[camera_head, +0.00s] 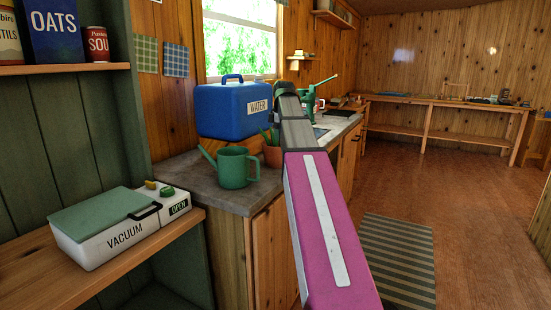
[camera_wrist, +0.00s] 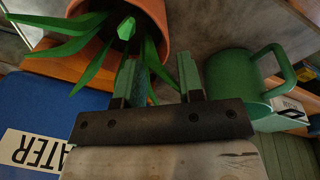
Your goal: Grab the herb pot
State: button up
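The herb pot is a terracotta pot with long green leaves. In the wrist view the herb pot (camera_wrist: 151,14) is at the top, left of centre, cut off by the frame edge. In the head view the herb pot (camera_head: 272,156) stands on the counter, partly hidden by my arm. My gripper (camera_wrist: 160,65) is open, its two fingers apart with nothing clearly held between them. The left finger overlaps leaves near the pot's rim; I cannot tell whether it touches them. In the head view my arm hides the gripper's fingers.
A green watering can (camera_head: 234,168) stands left of the pot on the grey counter (camera_head: 195,175); it also shows in the wrist view (camera_wrist: 232,85). A blue water container (camera_head: 225,112) stands behind. A vacuum sealer box (camera_head: 105,225) sits on a wooden shelf at left.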

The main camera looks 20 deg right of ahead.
aim_at(277, 153)
jog(key=shift+w+a+f, duration=0.1)
jog(key=shift+w+f, duration=0.1)
jog(key=shift+f, duration=0.95)
jog(key=shift+w+a+f, duration=0.1)
jog(key=shift+w+f, duration=0.1)
jog(key=shift+f, duration=1)
jog(key=shift+w+a+f, duration=0.1)
jog(key=shift+w+f, duration=0.1)
jog(key=shift+f, duration=0.95)
grip_shut()
